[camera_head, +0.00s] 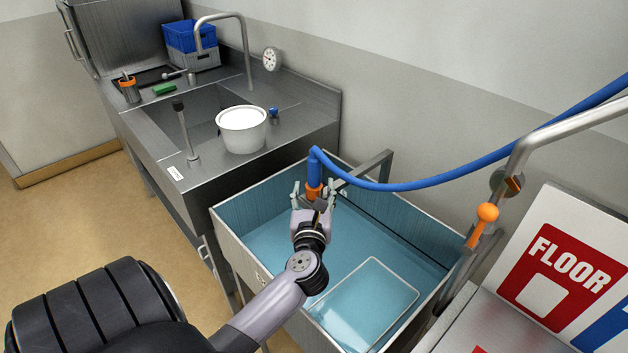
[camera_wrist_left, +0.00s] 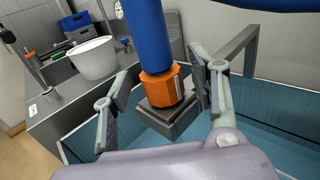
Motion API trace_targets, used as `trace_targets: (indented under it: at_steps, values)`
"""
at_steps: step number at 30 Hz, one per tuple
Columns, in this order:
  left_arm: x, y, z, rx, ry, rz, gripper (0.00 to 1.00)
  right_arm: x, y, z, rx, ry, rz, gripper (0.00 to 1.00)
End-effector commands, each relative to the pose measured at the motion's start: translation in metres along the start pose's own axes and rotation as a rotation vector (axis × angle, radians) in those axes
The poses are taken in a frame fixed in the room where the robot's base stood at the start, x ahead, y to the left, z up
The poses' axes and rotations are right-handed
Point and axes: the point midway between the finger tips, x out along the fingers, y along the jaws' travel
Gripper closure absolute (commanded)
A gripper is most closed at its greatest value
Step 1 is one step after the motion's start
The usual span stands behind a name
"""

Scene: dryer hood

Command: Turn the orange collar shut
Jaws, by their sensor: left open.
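The orange collar (camera_head: 314,191) sits at the lower end of a blue hose (camera_head: 315,168) over the blue-lined basin. In the left wrist view the collar (camera_wrist_left: 162,88) is faceted, with a pale mark on its right side and a dark grey block below it. My left gripper (camera_head: 317,192) is open at the collar. In the left wrist view its fingers (camera_wrist_left: 162,92) stand apart, one on each side of the collar, with a visible gap on both sides. My right gripper is not in view.
The basin (camera_head: 235,262) holds a clear rectangular panel (camera_head: 365,300). A metal bracket (camera_head: 362,172) stands beside the collar. A white bucket (camera_head: 242,130) stands on the steel sink counter at left. An orange-knobbed lever (camera_head: 487,213) and a FLOOR sign (camera_head: 560,262) are at right.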

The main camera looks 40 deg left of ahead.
Motion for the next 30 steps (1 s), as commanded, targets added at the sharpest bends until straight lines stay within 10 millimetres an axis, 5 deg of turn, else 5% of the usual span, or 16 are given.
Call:
trace_targets:
  at_steps: [6, 15, 30]
  values:
    - [0.018, 0.0, 0.001, 0.0, 0.0, -0.001, 0.46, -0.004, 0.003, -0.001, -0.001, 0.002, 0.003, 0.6]
    - [0.019, 0.0, 0.0, 0.0, 0.0, -0.001, 0.47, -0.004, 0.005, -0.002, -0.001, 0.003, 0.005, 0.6]
    - [0.018, 0.0, 0.0, 0.0, 0.001, -0.001, 0.8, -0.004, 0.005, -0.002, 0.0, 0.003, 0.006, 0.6]
